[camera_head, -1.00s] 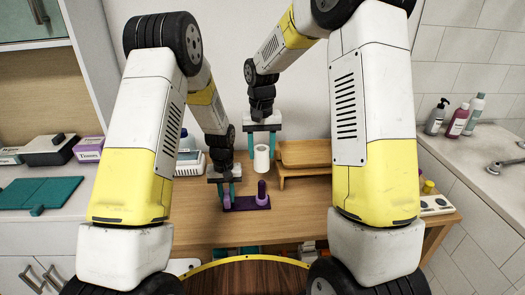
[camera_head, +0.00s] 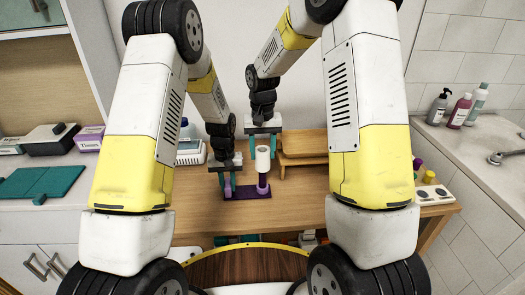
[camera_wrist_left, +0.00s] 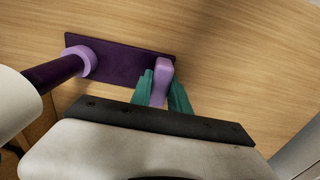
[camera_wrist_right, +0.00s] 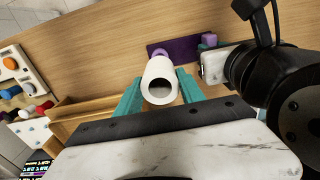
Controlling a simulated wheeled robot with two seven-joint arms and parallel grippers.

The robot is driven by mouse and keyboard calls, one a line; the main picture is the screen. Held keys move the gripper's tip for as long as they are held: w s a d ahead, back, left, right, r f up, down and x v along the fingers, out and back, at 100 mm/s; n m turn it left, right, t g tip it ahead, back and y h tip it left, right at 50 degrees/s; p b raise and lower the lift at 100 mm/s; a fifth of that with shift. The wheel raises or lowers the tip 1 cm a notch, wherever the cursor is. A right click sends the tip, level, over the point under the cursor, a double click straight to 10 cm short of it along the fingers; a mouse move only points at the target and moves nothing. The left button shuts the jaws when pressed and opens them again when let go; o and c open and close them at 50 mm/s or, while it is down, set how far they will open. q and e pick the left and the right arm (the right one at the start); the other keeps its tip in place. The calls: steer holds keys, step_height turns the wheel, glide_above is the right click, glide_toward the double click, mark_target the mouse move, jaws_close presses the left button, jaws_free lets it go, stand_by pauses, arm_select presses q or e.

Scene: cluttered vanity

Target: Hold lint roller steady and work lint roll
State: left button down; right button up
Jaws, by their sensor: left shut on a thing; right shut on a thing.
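A dark purple base plate (camera_head: 246,192) lies on the wooden table. At its left end stands a lilac post (camera_wrist_left: 160,82), held between the teal fingers of my left gripper (camera_head: 228,184). At its right end stands a dark purple post (camera_wrist_left: 55,74) with a lilac collar; it also shows in the head view (camera_head: 263,184). My right gripper (camera_head: 262,150) is shut on an upright white hollow lint roll (camera_head: 262,160), which also shows in the right wrist view (camera_wrist_right: 160,82). The roll is in line with the dark post's top; I cannot tell how far the post is inside it.
A wooden stepped shelf (camera_head: 305,145) stands just right of the roll. A white box (camera_head: 191,155) is behind left. Bottles (camera_head: 460,110) stand on the right counter. The table front near the base is bare.

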mark_target(263, 171)
steer(key=shift+f, duration=0.4)
steer(key=shift+f, duration=1.05)
steer(key=shift+f, duration=0.25)
stand_by(0.6)
steer(key=shift+f, duration=1.3)
steer(key=shift+f, duration=0.35)
steer(key=shift+f, duration=0.75)
steer(key=shift+f, duration=0.2)
steer(key=o, duration=1.4)
